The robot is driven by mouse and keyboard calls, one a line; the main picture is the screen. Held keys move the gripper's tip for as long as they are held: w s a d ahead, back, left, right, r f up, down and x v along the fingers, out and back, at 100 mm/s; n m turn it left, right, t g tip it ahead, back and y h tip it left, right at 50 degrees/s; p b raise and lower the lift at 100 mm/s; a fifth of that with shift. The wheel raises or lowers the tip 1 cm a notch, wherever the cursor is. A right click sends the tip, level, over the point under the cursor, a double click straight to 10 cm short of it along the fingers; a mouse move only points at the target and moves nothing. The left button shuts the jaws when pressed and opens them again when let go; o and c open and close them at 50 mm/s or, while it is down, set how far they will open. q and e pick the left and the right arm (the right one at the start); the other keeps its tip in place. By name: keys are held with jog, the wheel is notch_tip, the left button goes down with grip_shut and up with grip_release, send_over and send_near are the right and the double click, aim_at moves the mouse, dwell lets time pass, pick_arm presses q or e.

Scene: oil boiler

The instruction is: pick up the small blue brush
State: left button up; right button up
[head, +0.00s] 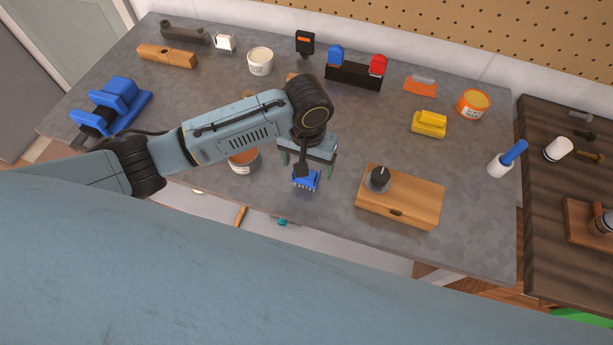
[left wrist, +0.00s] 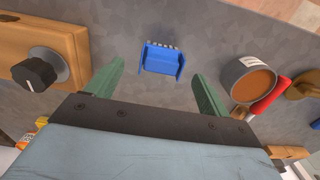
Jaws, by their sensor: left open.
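The small blue brush (head: 306,181) lies on the grey bench top near its front edge, with a row of pale bristle tufts along one side. It also shows in the left wrist view (left wrist: 163,58), ahead of the fingers. My left gripper (head: 307,166) is open and empty, right by the brush in the head view. In the left wrist view its two green fingers (left wrist: 157,76) stand on either side of the brush, with gaps between. I cannot tell how high the fingertips are above the bench. My right gripper is in neither view.
A wooden box with a black knob (head: 415,203) stands right of the brush. An open tin of orange-brown filling (head: 243,165) stands left of it, partly behind my arm. A blue vise (head: 115,105) is at far left. A yellow block (head: 429,123) lies farther back. Bare bench surrounds the brush.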

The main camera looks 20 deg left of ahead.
aim_at(307, 178)
pick_arm(q)
jog(key=shift+w+a+f, duration=0.1)
jog(key=shift+f, duration=1.6)
jog(key=shift+w+a+f, duration=0.1)
jog(key=shift+f, duration=1.6)
jog(key=c, duration=1.1)
